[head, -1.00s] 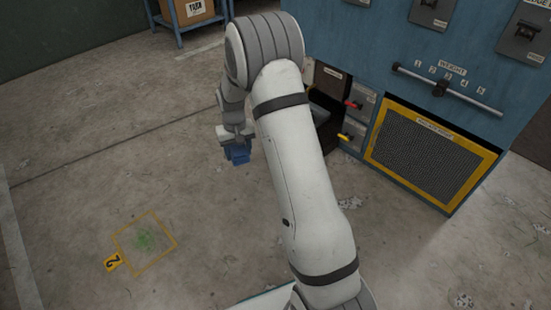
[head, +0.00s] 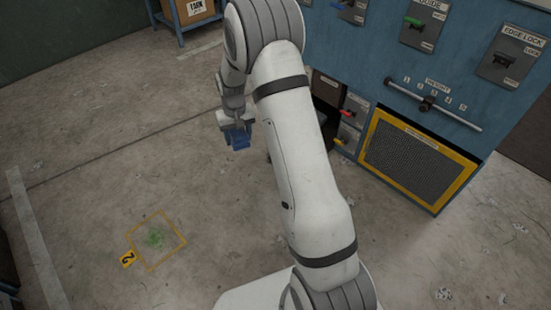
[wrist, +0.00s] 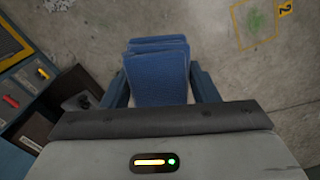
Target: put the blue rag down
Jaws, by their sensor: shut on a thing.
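The blue rag (head: 238,140) is a folded blue cloth held below my gripper (head: 236,127) in the head view, left of my arm and above the concrete floor. In the wrist view the rag (wrist: 157,72) hangs between the two dark blue fingers of my gripper (wrist: 160,88). The gripper is shut on it. Its lower end points away from the wrist camera, and bare floor shows beyond it.
A yellow square (head: 181,236) with a green smudge (head: 155,238) and a "2" tag (head: 127,259) marks the floor at lower left. A blue machine (head: 370,60) with levers and a yellow-framed grille (head: 410,160) stands right. A blue shelf with a box (head: 190,10) stands at the back. Open floor lies left.

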